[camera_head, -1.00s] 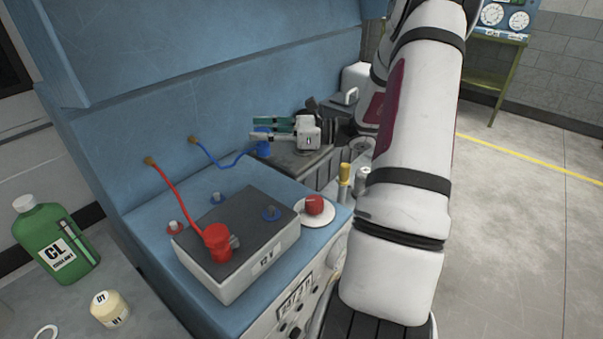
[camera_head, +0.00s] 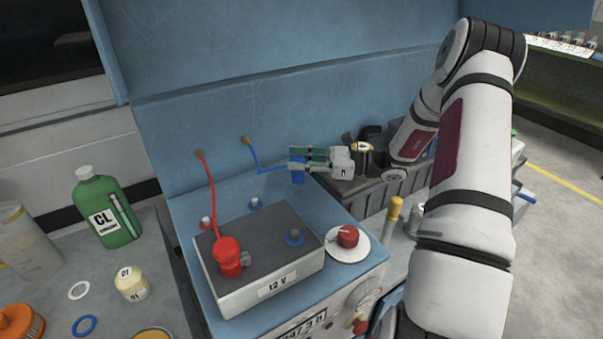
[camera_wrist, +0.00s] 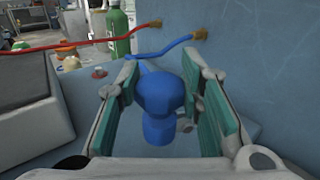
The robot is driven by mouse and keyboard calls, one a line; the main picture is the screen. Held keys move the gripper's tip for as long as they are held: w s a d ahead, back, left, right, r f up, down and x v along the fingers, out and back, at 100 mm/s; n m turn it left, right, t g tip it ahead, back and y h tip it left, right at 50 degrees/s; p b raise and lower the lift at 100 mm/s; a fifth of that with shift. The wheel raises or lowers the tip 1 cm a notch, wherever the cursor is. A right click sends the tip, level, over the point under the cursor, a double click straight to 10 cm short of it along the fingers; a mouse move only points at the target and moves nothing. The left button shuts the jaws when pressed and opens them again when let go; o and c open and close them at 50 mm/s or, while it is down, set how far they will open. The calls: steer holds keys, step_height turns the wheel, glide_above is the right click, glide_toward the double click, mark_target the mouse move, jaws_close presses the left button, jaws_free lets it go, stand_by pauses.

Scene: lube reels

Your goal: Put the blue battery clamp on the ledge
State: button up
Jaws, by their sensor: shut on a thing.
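The blue battery clamp (camera_head: 298,172) is at the end of a blue cable that runs to the back wall. In the wrist view the clamp (camera_wrist: 158,105) sits between the two green-padded fingers, and how firmly the pads touch it is hard to see. My gripper (camera_head: 300,160) is shut on it, at the back right of the blue ledge (camera_head: 181,205). The gripper comes in from the right, and its fingers partly hide the clamp in the head view.
A 12 V battery (camera_head: 262,287) stands on the ledge with a red clamp (camera_head: 229,257) on it. A grey bin (camera_head: 365,201) lies beyond the ledge. A green bottle (camera_head: 106,213) stands at the left.

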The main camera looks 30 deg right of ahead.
mark_target(299, 172)
steer(key=shift+f, duration=1.8)
steer(key=shift+f, duration=0.15)
steer(key=o, duration=1.2)
